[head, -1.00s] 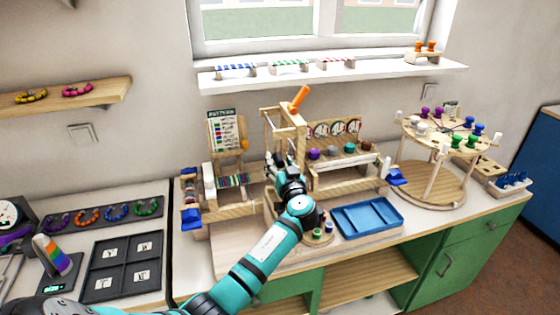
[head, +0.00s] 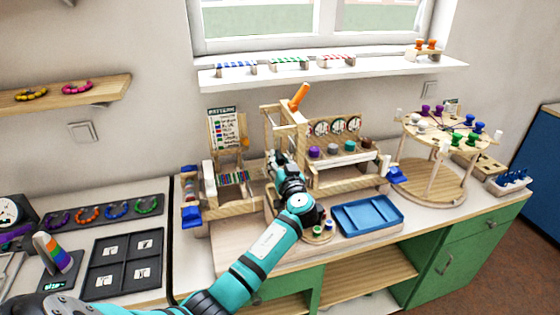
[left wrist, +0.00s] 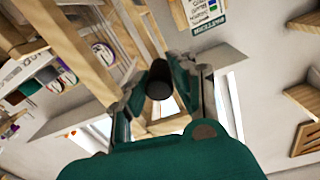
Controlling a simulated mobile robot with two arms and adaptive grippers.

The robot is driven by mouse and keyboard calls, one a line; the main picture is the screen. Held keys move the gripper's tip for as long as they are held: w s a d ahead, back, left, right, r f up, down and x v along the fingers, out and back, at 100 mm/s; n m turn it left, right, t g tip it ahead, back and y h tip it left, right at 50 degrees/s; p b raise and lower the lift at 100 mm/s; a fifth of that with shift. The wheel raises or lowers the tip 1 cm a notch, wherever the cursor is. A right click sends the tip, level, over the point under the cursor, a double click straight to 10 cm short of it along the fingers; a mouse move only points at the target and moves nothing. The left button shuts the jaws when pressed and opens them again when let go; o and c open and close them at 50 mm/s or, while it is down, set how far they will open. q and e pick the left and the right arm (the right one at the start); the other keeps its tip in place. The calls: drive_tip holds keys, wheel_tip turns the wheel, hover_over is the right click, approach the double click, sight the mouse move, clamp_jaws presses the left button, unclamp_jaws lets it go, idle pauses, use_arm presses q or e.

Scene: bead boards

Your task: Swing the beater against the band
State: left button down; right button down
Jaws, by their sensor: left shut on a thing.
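The wooden loom (head: 345,182) stands on the counter below the window. Its upright wooden frame (head: 291,118) has an orange handle (head: 299,97) on top. The narrow striped band (head: 233,179) lies at the loom's left part, left of my gripper. My left gripper (head: 276,158) is at the frame, shut on a dark round grip (left wrist: 159,80), which I take to be the beater's handle. The wrist view shows this grip end-on between the fingers. My arm and gripper hide the beater's lower part, and I cannot tell its gap to the band. My right gripper is not in view.
A blue tray (head: 368,216) lies right of my forearm. A round two-tier stand (head: 429,180) with coloured knobs is at the right. A pattern card (head: 222,128) stands behind the band. A dark four-part tray (head: 122,264) is at the left.

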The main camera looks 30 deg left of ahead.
use_arm(q)
drive_tip(key=shift+s+a+m, duration=0.35)
drive_tip(key=shift+s+m, duration=0.05)
drive_tip(key=shift+m, duration=0.3)
drive_tip(key=m, duration=0.1)
drive_tip(key=s+a+m, duration=0.1)
drive_tip(key=shift+s+r+m, duration=0.1)
drive_tip(key=shift+r+m, duration=0.15)
drive_tip(key=shift+m, duration=0.15)
